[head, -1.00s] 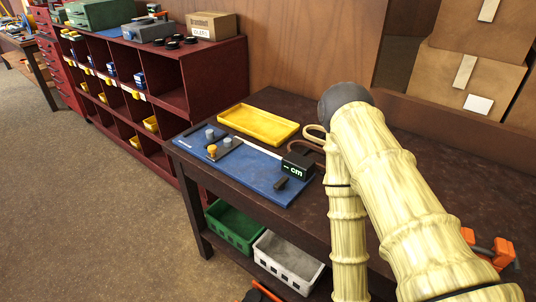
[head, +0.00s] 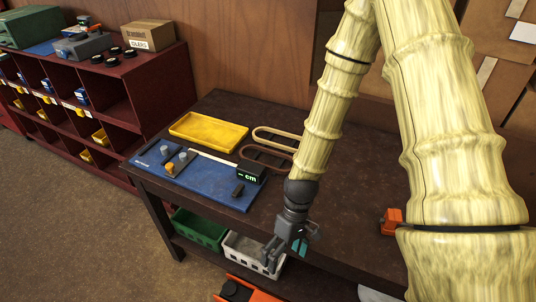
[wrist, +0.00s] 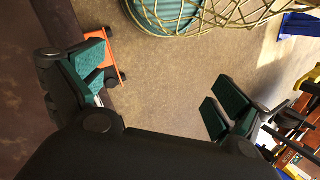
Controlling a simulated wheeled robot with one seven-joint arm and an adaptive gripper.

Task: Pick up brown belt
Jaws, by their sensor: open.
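The brown belt (head: 267,158) lies as a long flat loop on the dark workbench (head: 225,226), just behind the small black "cm" display. A similar tan belt (head: 279,136) lies right behind it. My gripper (head: 287,262) is near the bench's front edge, in front of the belts and apart from them. The wrist view shows my gripper (wrist: 155,100) with its green-padded fingers wide apart and nothing between them. Neither belt shows in the wrist view.
A blue measuring mat (head: 205,180) with the display (head: 252,173) lies left of the belts. A yellow tray (head: 208,131) stands behind it. An orange object (head: 391,221) is on the bench at right. Green (head: 199,230) and white (head: 243,251) bins stand below.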

